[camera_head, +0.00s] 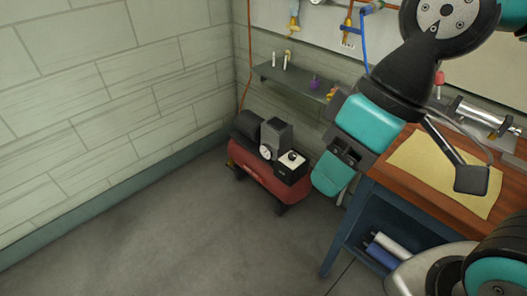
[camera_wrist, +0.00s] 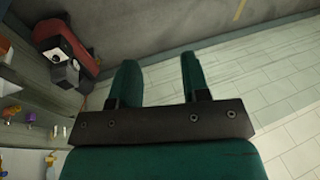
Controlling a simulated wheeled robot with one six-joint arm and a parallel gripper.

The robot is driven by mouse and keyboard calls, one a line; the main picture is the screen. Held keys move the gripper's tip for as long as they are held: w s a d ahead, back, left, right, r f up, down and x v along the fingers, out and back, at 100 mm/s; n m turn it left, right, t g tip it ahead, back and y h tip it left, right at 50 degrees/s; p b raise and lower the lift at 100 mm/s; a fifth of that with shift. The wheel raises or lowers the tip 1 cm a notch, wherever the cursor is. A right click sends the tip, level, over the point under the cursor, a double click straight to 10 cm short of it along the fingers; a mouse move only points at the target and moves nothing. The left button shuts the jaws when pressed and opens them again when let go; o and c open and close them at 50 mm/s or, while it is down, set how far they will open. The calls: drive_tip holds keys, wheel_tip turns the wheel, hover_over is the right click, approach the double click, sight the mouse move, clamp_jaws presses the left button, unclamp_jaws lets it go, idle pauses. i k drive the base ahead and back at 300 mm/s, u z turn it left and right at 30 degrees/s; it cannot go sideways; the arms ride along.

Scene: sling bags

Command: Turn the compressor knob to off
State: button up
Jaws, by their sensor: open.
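The red compressor (camera_head: 268,183) stands on the floor by the wall in the head view. A black control box with a white top face (camera_head: 293,159) sits at its right end. A dark knob (camera_head: 292,155) shows on that top face, but its setting is too small to read.
A workbench (camera_head: 438,170) with a tan mat stands at the right. A grey shelf (camera_head: 290,82) with small items is on the wall behind the compressor. A round gauge (camera_head: 266,152) sits on the compressor. The floor (camera_head: 190,235) in front is clear.

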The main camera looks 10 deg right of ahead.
sight(292, 156)
drive_tip(key=u, duration=0.25)
drive_tip(key=i, duration=0.95)
drive_tip(key=u, duration=0.15)
